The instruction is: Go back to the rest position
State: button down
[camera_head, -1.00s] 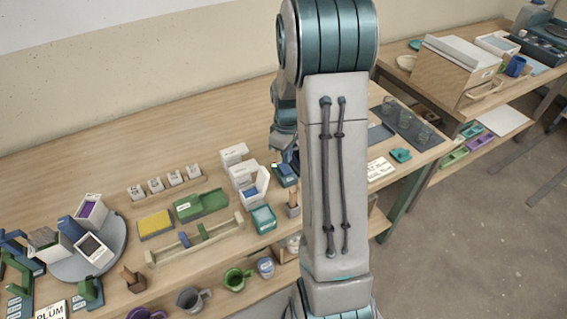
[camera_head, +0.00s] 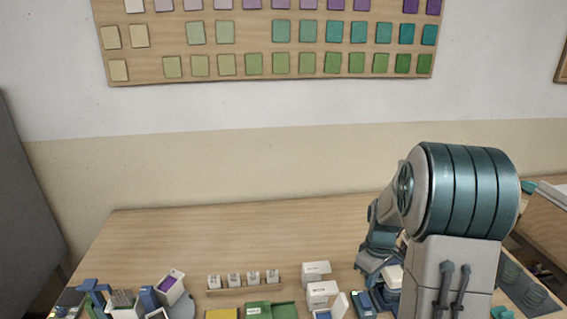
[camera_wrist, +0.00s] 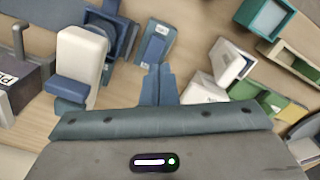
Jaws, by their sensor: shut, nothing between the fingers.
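My gripper shows in the wrist view (camera_wrist: 158,85), its two blue-grey fingers together with nothing between them. It is above the table, and a blue box with a white label (camera_wrist: 155,47) lies just beyond the fingertips. In the head view my arm bends down at the right of the table (camera_head: 240,240), and the fingertips are hidden or too small to tell apart there.
In the wrist view a white block with a blue part (camera_wrist: 82,60) is left of the fingers, and a white open box (camera_wrist: 230,62) is right. In the head view a row of small white labelled blocks (camera_head: 233,280) stands mid-table. The back of the table is clear.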

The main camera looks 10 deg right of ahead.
jog(key=s+a+r+m+t, duration=0.1)
jog(key=s+a+r+m, duration=0.2)
jog(key=s+a+r, duration=0.3)
jog(key=s+a+r+m+t, duration=0.2)
jog(key=s+a+r, duration=0.5)
jog(key=s, duration=0.6)
jog(key=shift+a+r+m, duration=0.2)
jog(key=shift+r+m, duration=0.25)
jog(key=shift+m, duration=0.15)
